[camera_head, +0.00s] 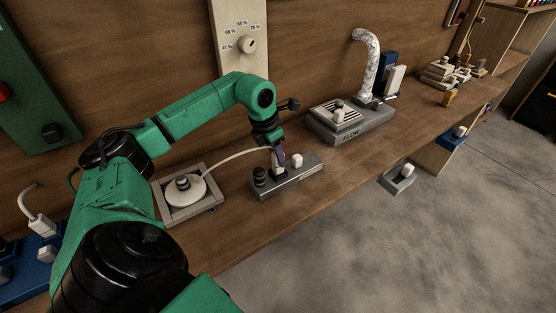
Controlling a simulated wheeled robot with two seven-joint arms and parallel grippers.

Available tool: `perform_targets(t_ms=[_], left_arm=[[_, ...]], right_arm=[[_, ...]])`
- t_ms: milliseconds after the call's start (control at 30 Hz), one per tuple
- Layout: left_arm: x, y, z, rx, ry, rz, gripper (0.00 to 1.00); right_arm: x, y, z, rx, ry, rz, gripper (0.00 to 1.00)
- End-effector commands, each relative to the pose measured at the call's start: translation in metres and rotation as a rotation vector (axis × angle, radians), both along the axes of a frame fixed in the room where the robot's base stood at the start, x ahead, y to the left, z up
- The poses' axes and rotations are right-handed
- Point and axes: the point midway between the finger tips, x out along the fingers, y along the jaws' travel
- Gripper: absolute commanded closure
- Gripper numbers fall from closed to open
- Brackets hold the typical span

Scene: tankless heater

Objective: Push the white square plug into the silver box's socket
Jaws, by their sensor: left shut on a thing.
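The silver box (289,182) lies on the wooden bench, a long low block with a dark knob at its left end and a white block (297,161) toward its right. My left gripper (278,162) points down over the middle of the box and is shut on the white plug, at the end of a pale cable (232,158). The plug is small and mostly hidden by the fingers. The socket is hidden too, so I cannot tell how far the plug is in. My right gripper is out of view.
The cable runs from a round white reel in a square tray (214,205) left of the box. A grey unit marked FLOW (362,127) with a silver pipe (371,65) stands to the right. A dial panel (239,35) is behind. The bench's front edge is close.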

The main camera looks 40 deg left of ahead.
Motion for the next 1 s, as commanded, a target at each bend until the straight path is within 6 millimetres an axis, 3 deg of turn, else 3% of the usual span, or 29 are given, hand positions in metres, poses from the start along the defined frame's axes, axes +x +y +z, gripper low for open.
perform_targets(t_ms=[1000], left_arm=[[0.0,0.0,-0.013,0.0,0.0,0.0,1.0]], right_arm=[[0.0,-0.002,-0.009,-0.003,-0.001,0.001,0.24]])
